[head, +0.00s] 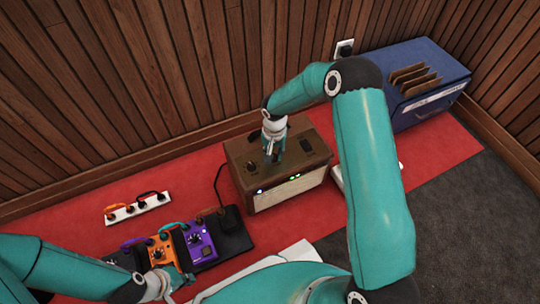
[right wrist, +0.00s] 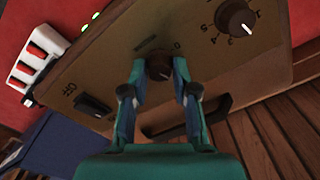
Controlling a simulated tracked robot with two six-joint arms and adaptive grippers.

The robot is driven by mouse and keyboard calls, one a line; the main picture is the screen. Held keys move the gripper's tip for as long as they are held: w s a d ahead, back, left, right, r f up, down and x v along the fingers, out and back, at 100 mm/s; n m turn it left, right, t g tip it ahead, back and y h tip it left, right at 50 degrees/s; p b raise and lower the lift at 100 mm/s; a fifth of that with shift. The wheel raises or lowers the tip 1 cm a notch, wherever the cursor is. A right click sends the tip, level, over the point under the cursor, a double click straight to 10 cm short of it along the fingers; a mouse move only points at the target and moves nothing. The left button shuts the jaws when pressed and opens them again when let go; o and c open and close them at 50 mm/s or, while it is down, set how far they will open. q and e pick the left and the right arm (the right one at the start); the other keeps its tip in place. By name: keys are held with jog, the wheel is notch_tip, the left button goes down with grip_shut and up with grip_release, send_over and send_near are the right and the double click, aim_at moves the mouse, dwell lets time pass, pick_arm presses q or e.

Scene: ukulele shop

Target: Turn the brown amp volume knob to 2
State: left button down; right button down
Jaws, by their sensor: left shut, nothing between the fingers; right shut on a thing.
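The brown amp (head: 240,160) stands on the red mat with its control panel facing up. My right gripper (head: 272,155) comes down onto this panel from above. In the right wrist view my right gripper (right wrist: 160,68) is shut on a dark round knob (right wrist: 160,72), one finger on each side. A "0" shows beside this knob; its label is too small to read and its pointer cannot be made out. A second knob (right wrist: 234,16) with a white pointer and numbers sits apart on the panel. My left gripper (head: 172,284) is shut and empty near the pedals.
An orange pedal (head: 159,253) and a purple pedal (head: 201,242) sit on a black board left of the amp. A switch marked "Off" (right wrist: 94,105) is on the panel. A blue crate (head: 430,90) stands at right; a white strip with red switches (right wrist: 36,68) lies beside the amp.

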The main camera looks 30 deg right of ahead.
jog(key=shift+s+a+f, duration=0.2)
jog(key=shift+s+f, duration=0.05)
jog(key=shift+s, duration=0.1)
jog(key=c, duration=1)
grip_release()
jog(key=shift+o, duration=0.6)
jog(key=shift+w+r, duration=0.1)
jog(key=shift+w, duration=0.05)
jog(key=shift+d, duration=0.1)
notch_tip(320, 180, up, 12)
